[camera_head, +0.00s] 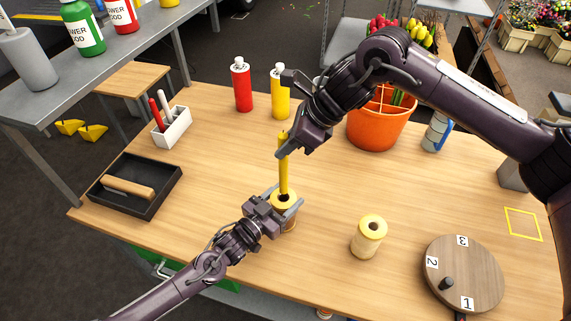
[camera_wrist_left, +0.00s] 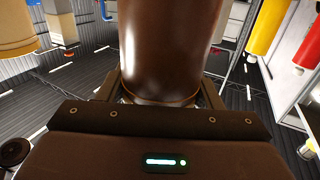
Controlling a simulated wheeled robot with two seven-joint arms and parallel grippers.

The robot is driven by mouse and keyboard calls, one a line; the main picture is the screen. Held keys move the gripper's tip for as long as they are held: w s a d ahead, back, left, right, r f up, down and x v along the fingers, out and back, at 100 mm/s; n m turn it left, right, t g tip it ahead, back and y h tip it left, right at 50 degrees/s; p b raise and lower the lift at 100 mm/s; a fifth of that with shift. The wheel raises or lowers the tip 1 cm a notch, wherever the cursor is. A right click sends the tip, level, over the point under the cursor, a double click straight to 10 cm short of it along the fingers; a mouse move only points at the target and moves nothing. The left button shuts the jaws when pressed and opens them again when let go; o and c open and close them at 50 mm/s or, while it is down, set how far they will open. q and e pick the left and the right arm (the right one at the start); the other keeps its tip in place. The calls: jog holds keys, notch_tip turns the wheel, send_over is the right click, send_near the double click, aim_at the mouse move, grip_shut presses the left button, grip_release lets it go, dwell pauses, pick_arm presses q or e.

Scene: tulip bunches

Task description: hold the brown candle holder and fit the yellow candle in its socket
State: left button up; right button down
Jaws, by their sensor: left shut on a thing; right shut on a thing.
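The brown candle holder (camera_wrist_left: 158,45) stands between my left gripper's jaws in the left wrist view. In the head view it shows a yellow top with a dark socket (camera_head: 287,200). My left gripper (camera_head: 284,205) is shut on it from the left, near the table's front edge. My right gripper (camera_head: 287,143) is shut on the upper part of the yellow candle (camera_head: 283,176). The candle is about upright, its lower end at the holder's socket. I cannot tell whether the tip is inside the socket or just above it.
A pale holder with a yellow top (camera_head: 368,238) stands to the right. A turntable with numbers (camera_head: 475,270) is at the front right. Red (camera_head: 242,86) and yellow (camera_head: 280,95) bottles and an orange pot (camera_head: 375,131) stand behind. A black tray (camera_head: 165,206) is left.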

jog(key=shift+f, duration=2.95)
jog(key=shift+f, duration=0.1)
jog(key=c, duration=1.3)
grip_release()
jog(key=shift+r, duration=0.3)
send_near(287, 162)
jog(key=shift+w+d+r, duration=0.15)
jog(key=shift+d+r, duration=0.15)
jog(key=shift+d, duration=0.15)
